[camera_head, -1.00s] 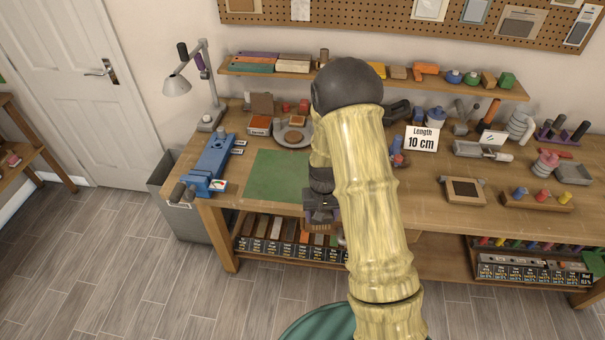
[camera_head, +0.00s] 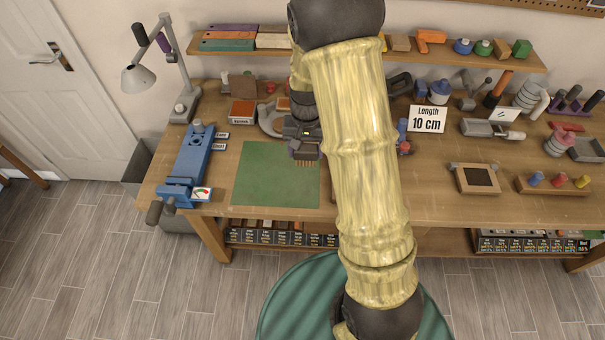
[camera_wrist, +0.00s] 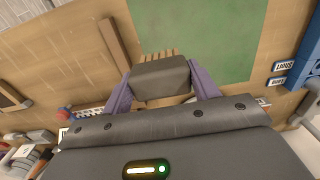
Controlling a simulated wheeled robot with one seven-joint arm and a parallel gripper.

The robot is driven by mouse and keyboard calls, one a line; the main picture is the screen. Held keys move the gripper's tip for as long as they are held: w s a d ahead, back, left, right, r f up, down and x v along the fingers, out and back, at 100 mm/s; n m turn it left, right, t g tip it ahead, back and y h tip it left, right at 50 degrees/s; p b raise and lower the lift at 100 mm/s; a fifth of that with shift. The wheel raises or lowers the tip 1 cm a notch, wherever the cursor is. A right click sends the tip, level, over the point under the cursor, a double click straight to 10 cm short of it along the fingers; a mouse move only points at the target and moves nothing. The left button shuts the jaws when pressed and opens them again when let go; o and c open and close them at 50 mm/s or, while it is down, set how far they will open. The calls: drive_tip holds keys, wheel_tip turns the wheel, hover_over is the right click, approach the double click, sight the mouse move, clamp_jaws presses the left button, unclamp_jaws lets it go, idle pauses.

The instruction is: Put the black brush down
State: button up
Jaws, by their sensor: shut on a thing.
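My gripper (camera_head: 302,135) is above the workbench, over the right part of the green mat (camera_head: 262,178). In the wrist view its purple fingers (camera_wrist: 160,88) are shut on the black brush (camera_wrist: 160,75). The brush has a dark block body, and its tan bristles point away from the gripper. It also shows in the head view as a dark block (camera_head: 304,149) with tan bristles below. The mat (camera_wrist: 225,50) lies beyond the brush in the wrist view. I cannot tell how high the brush is above the bench. My arm hides part of the bench.
A blue vise (camera_head: 192,165) stands left of the mat, and a lamp (camera_head: 160,65) is behind it. A round plate (camera_head: 270,119) is behind the mat. A framed dark pad (camera_head: 478,178) and a "Length 10 cm" sign (camera_head: 427,119) are to the right. The mat's left part is clear.

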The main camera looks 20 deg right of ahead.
sight(306, 164)
drive_tip(key=shift+s+a+r, duration=0.1)
drive_tip(key=shift+s, duration=0.1)
wheel_tip(306, 164, down, 6)
drive_tip(key=shift+w+a+r+p, duration=0.1)
drive_tip(key=shift+w+r+p, duration=0.1)
drive_tip(key=shift+p, duration=0.5)
drive_tip(key=shift+s+f, duration=0.1)
drive_tip(key=shift+f, duration=0.05)
drive_tip(key=shift+d, duration=0.2)
drive_tip(key=shift+s+f, duration=0.1)
drive_tip(key=shift+f, duration=0.05)
drive_tip(key=shift+a+f+p, duration=0.1)
drive_tip(key=shift+f+p, duration=0.45)
drive_tip(key=shift+f, duration=1.4)
